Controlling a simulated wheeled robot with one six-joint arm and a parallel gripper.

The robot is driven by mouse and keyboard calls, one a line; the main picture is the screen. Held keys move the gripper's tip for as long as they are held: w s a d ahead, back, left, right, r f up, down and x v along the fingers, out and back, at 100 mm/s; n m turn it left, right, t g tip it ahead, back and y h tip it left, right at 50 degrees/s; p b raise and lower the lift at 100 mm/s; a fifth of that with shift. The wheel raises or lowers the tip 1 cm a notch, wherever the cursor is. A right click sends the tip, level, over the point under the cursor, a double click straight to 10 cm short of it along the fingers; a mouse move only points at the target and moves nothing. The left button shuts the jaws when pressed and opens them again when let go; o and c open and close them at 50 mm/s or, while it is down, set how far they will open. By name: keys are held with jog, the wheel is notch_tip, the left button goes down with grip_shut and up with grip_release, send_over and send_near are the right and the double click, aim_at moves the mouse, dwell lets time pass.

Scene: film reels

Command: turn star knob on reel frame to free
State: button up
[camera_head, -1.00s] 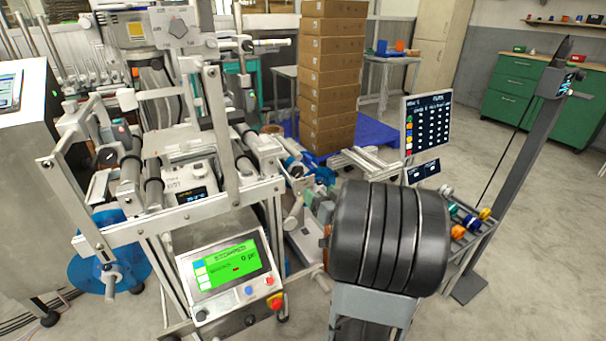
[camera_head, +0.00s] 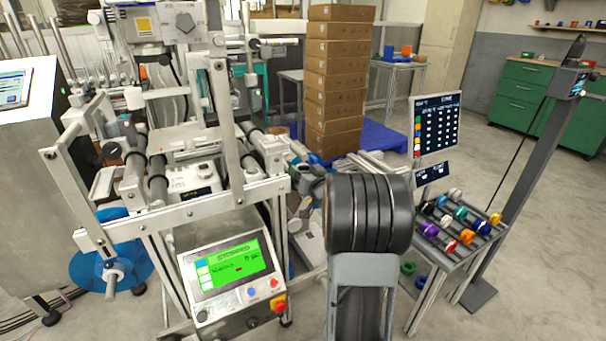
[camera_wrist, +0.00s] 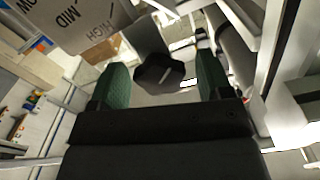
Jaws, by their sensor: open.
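A dark, many-sided knob with a short pale line on its face (camera_wrist: 158,76) shows in the wrist view, and it looks like the star knob. My gripper (camera_wrist: 165,82) is open, with one green-padded finger on each side of the knob and visible space between. I cannot tell how far ahead of the fingertips the knob lies. Its mounting is only partly visible. In the head view the reel frame (camera_head: 190,207) stands at the left and centre; my own arm hides my gripper there.
A plate lettered MID and HIGH (camera_wrist: 95,22) is close at the wrist view's upper left. Pale frame bars crowd its right side. In the head view, a control screen (camera_head: 228,270), stacked boxes (camera_head: 338,80) and a rack of coloured pieces (camera_head: 447,262) surround my arm.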

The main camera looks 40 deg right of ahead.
jog(key=shift+w, duration=0.25)
jog(key=shift+c, duration=0.2)
jog(key=c, duration=0.9)
jog(key=shift+f+n+b, duration=0.2)
jog(key=shift+n+b, duration=0.8)
jog(key=shift+n, duration=0.1)
jog(key=shift+r+n+b, duration=0.2)
jog(key=shift+n+b, duration=0.25)
jog(key=shift+n, duration=0.75)
